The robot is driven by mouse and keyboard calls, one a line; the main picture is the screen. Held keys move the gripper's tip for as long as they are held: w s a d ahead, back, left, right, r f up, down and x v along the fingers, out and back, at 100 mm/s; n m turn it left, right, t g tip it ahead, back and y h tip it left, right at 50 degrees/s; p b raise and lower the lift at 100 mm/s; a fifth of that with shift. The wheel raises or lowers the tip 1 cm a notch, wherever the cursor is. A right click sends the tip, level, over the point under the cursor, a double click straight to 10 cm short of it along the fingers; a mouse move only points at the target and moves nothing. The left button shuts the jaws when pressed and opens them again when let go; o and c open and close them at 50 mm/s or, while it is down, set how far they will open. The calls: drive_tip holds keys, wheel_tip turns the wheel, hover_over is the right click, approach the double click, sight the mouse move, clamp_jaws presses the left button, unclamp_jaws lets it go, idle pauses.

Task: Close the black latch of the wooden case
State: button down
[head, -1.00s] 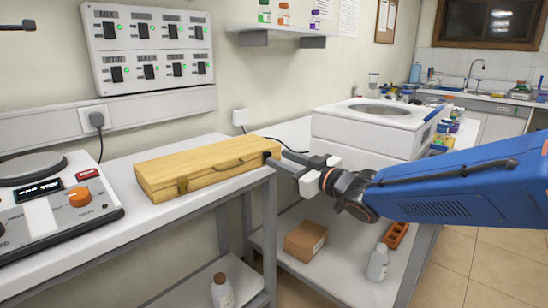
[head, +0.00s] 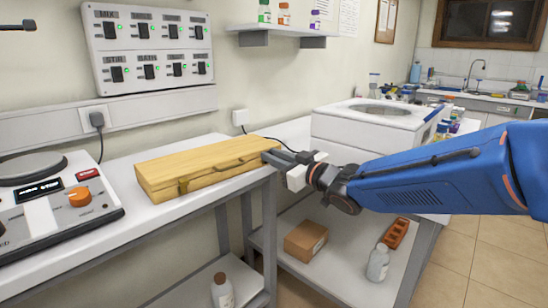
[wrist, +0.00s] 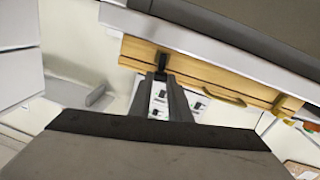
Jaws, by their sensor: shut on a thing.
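The closed wooden case (head: 200,162) lies on the white bench top, and its light wood front also shows in the wrist view (wrist: 205,72). The black latch (wrist: 163,60) is on the case front near one end, in the wrist view. My gripper (wrist: 163,78) has its dark fingertips at this latch, one on either side, and is shut on it. In the head view my gripper (head: 270,157) is at the right end of the case and hides the latch. A brown latch (head: 183,186) and the case's handle (head: 228,164) also show.
A stirrer-like device (head: 55,195) with an orange knob stands left of the case. A white machine (head: 370,128) stands to the right behind my arm. A cardboard box (head: 305,240) and bottles are on lower shelves. The bench edge runs just below the case.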

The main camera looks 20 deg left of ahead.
drive_tip(key=shift+w+d+m, duration=0.15)
drive_tip(key=shift+w+m, duration=0.1)
drive_tip(key=shift+m, duration=0.75)
drive_tip(key=c, duration=1.6)
unclamp_jaws()
drive_tip(key=shift+c, duration=0.2)
drive_tip(key=v, duration=1.7)
drive_tip(key=shift+s+d, duration=0.15)
drive_tip(key=shift+d, duration=0.05)
drive_tip(key=shift+f, duration=0.1)
